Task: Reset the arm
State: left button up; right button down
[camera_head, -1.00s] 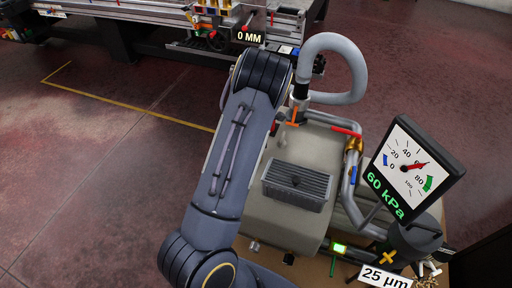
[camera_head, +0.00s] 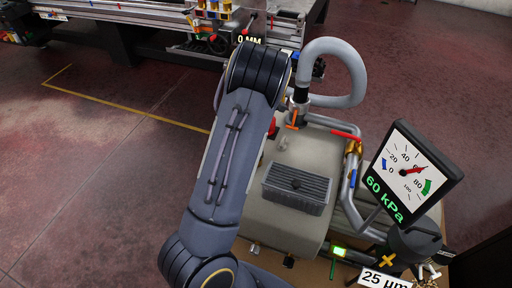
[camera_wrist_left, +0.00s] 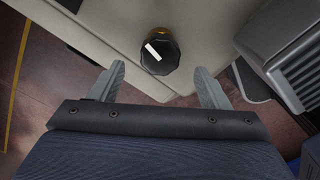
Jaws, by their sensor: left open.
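My left arm (camera_head: 226,165) reaches up the middle of the head view and hides its own gripper there. In the left wrist view my left gripper (camera_wrist_left: 164,88) is open, its two grey fingers wide apart with nothing between the tips. A black knob (camera_wrist_left: 160,52) with a white mark and an orange base lies just beyond the fingertips, apart from them, at the edge of a pale panel (camera_wrist_left: 90,25). My right gripper is in neither view.
A beige vacuum unit (camera_head: 285,222) with a dark finned box (camera_head: 297,188) stands right of my arm. A grey hose (camera_head: 352,70) loops above it. A gauge (camera_head: 412,172) reading 60 kPa stands at the right. A long machine table (camera_head: 150,22) runs along the back. The floor at left is clear.

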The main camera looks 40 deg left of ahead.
pick_arm(q)
jog(key=shift+r, duration=1.1)
jog(key=shift+d+r, duration=0.1)
jog(key=shift+r, duration=0.1)
jog(key=s+d+r+m+t+h+p, duration=0.2)
jog(key=s+d+r+m, duration=0.65)
jog(key=r, duration=0.25)
jog(key=s+d+r+m+t+h+p, duration=0.2)
jog(key=s+d+r+m+h+p, duration=0.1)
jog(key=s+d+r+m, duration=0.6)
jog(key=s+d+r+m+t+y, duration=0.1)
jog(key=s+d+r+m, duration=0.1)
jog(key=s+m, duration=0.5)
jog(key=shift+d+r+m+t+p, duration=0.2)
jog(key=shift+r+m+t+p, duration=0.15)
jog(key=shift+m, duration=0.9)
